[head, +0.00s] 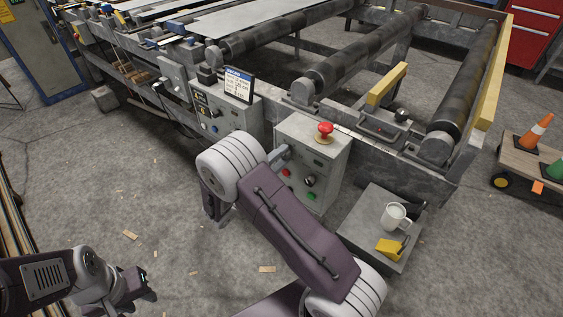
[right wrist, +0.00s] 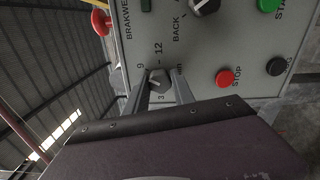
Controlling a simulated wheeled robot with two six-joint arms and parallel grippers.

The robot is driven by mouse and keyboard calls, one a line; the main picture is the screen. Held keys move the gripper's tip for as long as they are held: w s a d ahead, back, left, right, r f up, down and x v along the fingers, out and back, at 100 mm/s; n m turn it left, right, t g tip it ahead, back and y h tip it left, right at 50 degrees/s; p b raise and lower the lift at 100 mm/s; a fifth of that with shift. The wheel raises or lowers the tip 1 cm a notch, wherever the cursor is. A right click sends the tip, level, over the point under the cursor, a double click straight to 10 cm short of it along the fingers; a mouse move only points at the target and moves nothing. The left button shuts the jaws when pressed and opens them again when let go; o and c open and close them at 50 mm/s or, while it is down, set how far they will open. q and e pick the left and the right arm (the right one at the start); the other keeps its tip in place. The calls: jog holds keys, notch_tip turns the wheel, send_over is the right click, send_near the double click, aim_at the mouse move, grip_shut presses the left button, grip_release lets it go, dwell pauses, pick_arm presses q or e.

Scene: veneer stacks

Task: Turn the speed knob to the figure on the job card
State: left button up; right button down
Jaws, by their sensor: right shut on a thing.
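The speed knob (right wrist: 158,80) is a small dark knob on the grey control panel, in the right wrist view. Figures 3, 9 and 12 show around it; its pointer is hard to read. My right gripper (right wrist: 160,88) is shut on the knob, one finger on each side. In the head view my right arm hides the knob and the fingertips. The grey control box (head: 330,160) stands at the machine's front. A card with a blue header (head: 238,84) stands on the box to its left; its print is too small to read. My left gripper (head: 143,287) hangs low over the floor, its jaws unclear.
A red mushroom button (head: 325,130) tops the control box. A red stop button (right wrist: 225,77) and a green button (right wrist: 268,5) sit near the knob. A stand with a white mug (head: 394,216) and a yellow item (head: 389,247) is at right. Floor is open at lower left.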

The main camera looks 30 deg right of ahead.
jog(key=m+b, duration=0.3)
jog(key=b, duration=0.2)
jog(key=m+b, duration=0.4)
jog(key=b, duration=0.1)
jog(key=f+m+b, duration=0.1)
jog(key=m+b, duration=0.3)
jog(key=b, duration=0.1)
jog(key=shift+r+m+b, duration=0.35)
jog(key=shift+m+b, duration=0.45)
jog(key=shift+b, duration=0.45)
jog(key=c, duration=1.1)
grip_release()
jog(key=shift+o, duration=0.2)
jog(key=shift+r, duration=0.1)
jog(key=p+v, duration=0.3)
jog(key=v, duration=0.6)
jog(key=shift+p, duration=0.35)
